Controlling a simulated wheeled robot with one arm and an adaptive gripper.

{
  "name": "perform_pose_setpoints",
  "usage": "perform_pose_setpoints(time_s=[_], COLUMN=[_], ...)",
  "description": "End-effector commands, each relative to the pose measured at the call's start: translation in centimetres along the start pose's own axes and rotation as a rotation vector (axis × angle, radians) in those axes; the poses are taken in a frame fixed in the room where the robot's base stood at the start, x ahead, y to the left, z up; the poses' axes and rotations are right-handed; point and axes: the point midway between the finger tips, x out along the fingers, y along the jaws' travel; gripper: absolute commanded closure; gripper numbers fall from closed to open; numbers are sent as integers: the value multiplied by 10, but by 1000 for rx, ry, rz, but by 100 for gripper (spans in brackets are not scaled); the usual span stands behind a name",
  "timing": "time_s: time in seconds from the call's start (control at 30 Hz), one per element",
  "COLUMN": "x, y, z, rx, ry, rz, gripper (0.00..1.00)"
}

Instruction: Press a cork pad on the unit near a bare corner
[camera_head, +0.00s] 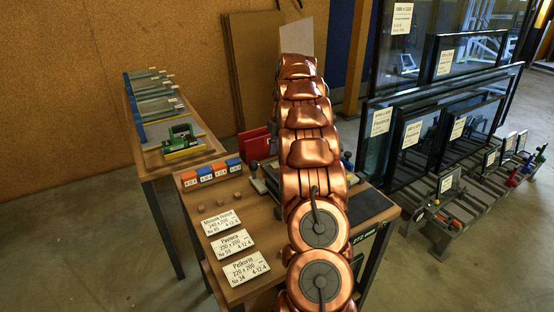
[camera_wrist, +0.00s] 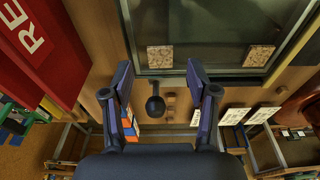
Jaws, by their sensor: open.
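In the wrist view the glass unit (camera_wrist: 205,25), dark glass in a grey-green edge, fills the top. One speckled cork pad (camera_wrist: 160,57) sits on it near its lower left corner, and another cork pad (camera_wrist: 258,56) near its lower right corner. The unit's far corners are out of frame. My gripper (camera_wrist: 160,74) is open and empty, its fingers apart on either side of the left pad in the picture. I cannot tell the gap to the unit. In the head view my arm hides the gripper and most of the unit. Small brown blocks (camera_head: 220,204) lie on the table.
A black round knob (camera_wrist: 155,105) shows between my fingers. A red board (camera_wrist: 40,45) stands at left. White label cards (camera_head: 231,222) and blue and orange boxes (camera_head: 206,174) lie on the table (camera_head: 268,209). Framed glass panes (camera_head: 440,125) stand at right.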

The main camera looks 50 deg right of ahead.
Motion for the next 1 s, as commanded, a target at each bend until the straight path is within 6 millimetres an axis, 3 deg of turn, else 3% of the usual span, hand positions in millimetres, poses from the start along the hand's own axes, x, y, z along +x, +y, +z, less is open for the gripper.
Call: perform_pose_setpoints(time_s=[0.4,0.87,1.0], x=[-42,-51,-53], y=[1,-1,0], z=[0,-1,-1], rx=[-1,1,9], ry=[-1,1,-1], rz=[3,-3,-3], gripper=[41,41,55])
